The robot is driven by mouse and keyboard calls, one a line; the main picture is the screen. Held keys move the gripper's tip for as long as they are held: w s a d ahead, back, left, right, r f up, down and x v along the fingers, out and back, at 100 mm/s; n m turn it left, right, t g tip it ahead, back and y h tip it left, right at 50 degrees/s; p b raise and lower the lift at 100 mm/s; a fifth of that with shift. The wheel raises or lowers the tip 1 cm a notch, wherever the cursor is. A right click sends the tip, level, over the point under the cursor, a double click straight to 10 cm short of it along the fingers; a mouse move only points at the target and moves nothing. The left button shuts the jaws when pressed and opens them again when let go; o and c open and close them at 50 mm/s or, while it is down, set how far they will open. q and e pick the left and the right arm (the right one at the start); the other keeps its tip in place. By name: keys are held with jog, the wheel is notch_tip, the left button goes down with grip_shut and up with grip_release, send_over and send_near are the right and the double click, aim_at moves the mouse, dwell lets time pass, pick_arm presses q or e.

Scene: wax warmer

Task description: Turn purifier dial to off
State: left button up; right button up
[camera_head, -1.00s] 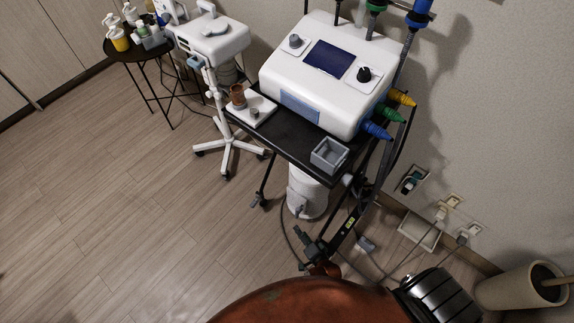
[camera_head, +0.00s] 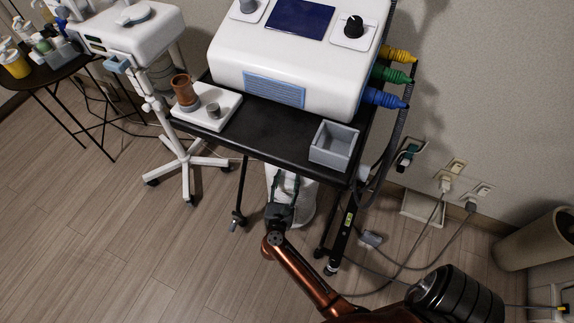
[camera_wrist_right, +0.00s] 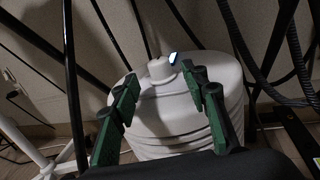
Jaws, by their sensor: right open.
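The purifier seems to be the white ribbed cylinder (camera_head: 305,205) on the floor under the black cart, partly hidden by my right gripper (camera_head: 286,184) in the head view. In the right wrist view the purifier (camera_wrist_right: 170,112) stands straight ahead, with a pale round knob (camera_wrist_right: 161,69) on its top and a small bright piece beside the knob. My right gripper (camera_wrist_right: 160,78) is open, its green-and-black fingers on either side of the knob in the picture. I cannot tell if they touch it. My left gripper is out of view.
The black cart (camera_head: 268,137) overhangs the purifier and carries a white machine (camera_head: 300,52), a grey box (camera_head: 334,147) and a white tray (camera_head: 228,112). Cart legs and hoses are close by.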

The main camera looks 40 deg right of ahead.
jog(key=b+x, duration=0.1)
jog(key=x, duration=0.4)
jog(key=shift+f, duration=0.15)
jog(key=shift+w+d+b, duration=0.3)
jog(key=shift+d, duration=0.15)
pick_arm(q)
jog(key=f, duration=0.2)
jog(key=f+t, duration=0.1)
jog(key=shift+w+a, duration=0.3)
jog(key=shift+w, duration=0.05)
pick_arm(e)
jog(key=shift+c, duration=0.2)
grip_shut()
